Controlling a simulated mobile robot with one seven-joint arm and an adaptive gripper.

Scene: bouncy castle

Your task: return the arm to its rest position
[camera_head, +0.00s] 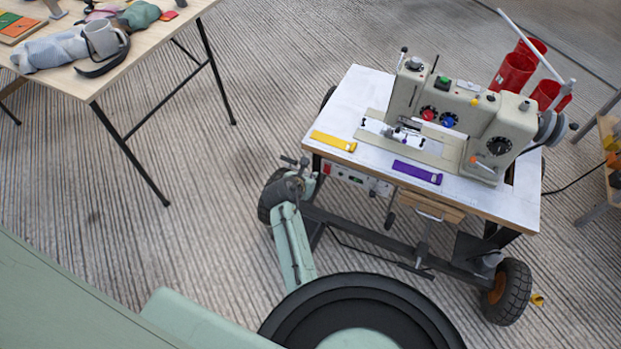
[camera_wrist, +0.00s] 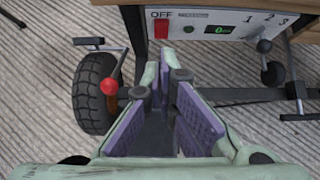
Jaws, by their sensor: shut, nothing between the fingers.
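My gripper (camera_wrist: 165,80) shows in the wrist view, with pale green fingers and purple inner pads. It is shut and holds nothing. It points towards the underside front of a wheeled sewing table (camera_head: 350,80), near a white control panel (camera_wrist: 200,22) with a red OFF switch (camera_wrist: 161,28), a green display and a lever beside the numbers 1, 2, 3. In the head view my pale green arm (camera_head: 292,245) reaches forward to the table's front left corner. Any contact with the table cannot be told.
A sewing machine (camera_head: 450,110) stands on the wheeled table, with yellow (camera_head: 333,141) and purple (camera_head: 417,173) strips. A wooden table (camera_head: 130,55) stands upper left. Floor between the tables is clear.

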